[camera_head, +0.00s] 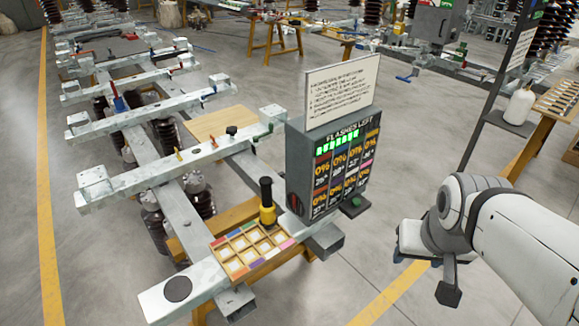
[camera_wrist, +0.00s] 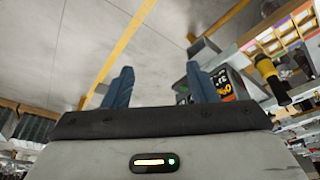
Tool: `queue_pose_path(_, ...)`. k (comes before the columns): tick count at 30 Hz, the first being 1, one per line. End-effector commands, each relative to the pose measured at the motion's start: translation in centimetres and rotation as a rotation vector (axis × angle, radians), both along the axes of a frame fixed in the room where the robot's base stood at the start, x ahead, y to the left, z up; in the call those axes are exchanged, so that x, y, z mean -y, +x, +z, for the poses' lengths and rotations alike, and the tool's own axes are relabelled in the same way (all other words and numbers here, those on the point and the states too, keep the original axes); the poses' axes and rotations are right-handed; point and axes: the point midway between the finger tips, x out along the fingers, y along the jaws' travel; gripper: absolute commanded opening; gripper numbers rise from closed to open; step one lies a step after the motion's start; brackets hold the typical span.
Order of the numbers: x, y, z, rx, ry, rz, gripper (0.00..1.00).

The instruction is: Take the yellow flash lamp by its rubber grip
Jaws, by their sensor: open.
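The yellow flash lamp (camera_head: 267,212) stands upright at the back edge of a compartmented wooden tray, with its black grip (camera_head: 266,190) pointing up. In the wrist view the lamp (camera_wrist: 267,69) shows at the upper right, its dark grip (camera_wrist: 279,91) pointing down in that picture. My gripper (camera_wrist: 161,88) is open and empty, its two blue fingers apart. It is well away from the lamp. In the head view my arm is at the right and my gripper (camera_head: 420,258) is partly hidden by the wrist.
The wooden tray (camera_head: 262,262) has pale compartments and coloured labels. A grey box marked "FLASHES LEFT" (camera_head: 335,137) with a sign (camera_head: 340,88) above stands just right of the lamp. Metal beams (camera_head: 150,182) run to the left. Open floor (camera_head: 400,190) lies between the box and my arm.

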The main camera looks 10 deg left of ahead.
Motion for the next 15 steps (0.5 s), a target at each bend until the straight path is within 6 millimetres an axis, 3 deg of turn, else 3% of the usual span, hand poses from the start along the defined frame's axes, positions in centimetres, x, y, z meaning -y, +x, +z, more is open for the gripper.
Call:
queue_pose_path(1,-0.4,1.6,-1.7,0.036,-0.006,0.017,0.52)
queue_pose_path(4,-1.9,5.8,-4.1,0.161,-0.015,0.076,0.52)
queue_pose_path(8,-5.4,11.8,-7.1,0.36,-0.004,0.176,0.52)
queue_pose_path(12,-10.5,16.9,-9.8,0.574,0.047,0.289,0.52)
queue_pose_path(15,-14.8,19.4,-11.6,0.722,0.107,0.375,0.52)
